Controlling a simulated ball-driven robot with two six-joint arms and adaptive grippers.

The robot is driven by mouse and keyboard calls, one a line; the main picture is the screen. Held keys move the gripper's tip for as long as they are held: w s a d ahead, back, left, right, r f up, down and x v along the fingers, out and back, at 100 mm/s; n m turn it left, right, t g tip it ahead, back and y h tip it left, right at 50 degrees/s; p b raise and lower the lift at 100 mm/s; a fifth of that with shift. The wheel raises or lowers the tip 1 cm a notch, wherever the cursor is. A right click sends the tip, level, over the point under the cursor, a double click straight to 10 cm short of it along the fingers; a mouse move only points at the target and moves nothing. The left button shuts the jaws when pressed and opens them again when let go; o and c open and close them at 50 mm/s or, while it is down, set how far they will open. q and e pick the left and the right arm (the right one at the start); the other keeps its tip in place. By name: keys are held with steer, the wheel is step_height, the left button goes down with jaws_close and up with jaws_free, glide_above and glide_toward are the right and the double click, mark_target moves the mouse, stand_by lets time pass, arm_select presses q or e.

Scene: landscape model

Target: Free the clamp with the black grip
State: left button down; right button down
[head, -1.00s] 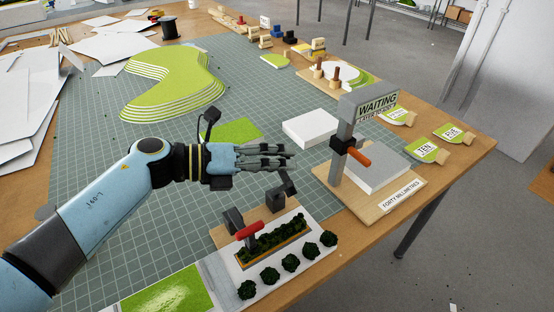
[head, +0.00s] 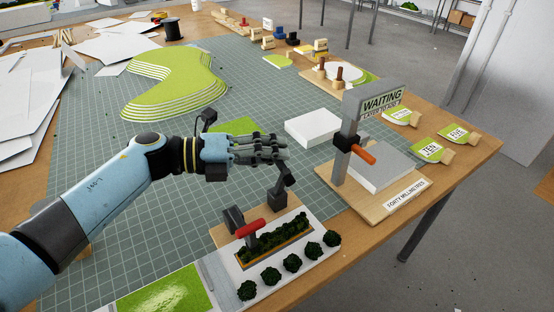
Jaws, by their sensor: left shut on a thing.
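My left gripper (head: 262,150) comes in from the left over the green cutting mat. Its fingers are closed at the top of a dark clamp (head: 279,198), whose arm stands tilted up beside the hedge model. The black grip itself is mostly hidden by the fingers. A second clamp with a red grip (head: 251,227) stands at the left end of the hedge model, apart from the gripper. The hedge model (head: 272,240) is a long planter of dark green foliage on a white base. My right gripper is not in view.
A wooden stand (head: 386,203) with a grey post, an orange handle and a "WAITING" sign is close on the right. A white block (head: 312,127) lies behind the gripper. Several round bushes (head: 291,263) line the front. The mat's left middle is clear.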

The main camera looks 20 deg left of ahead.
arm_select(q)
steer(key=c, duration=1.3)
jaws_free()
steer(key=shift+a, duration=0.1)
steer(key=v, duration=1.2)
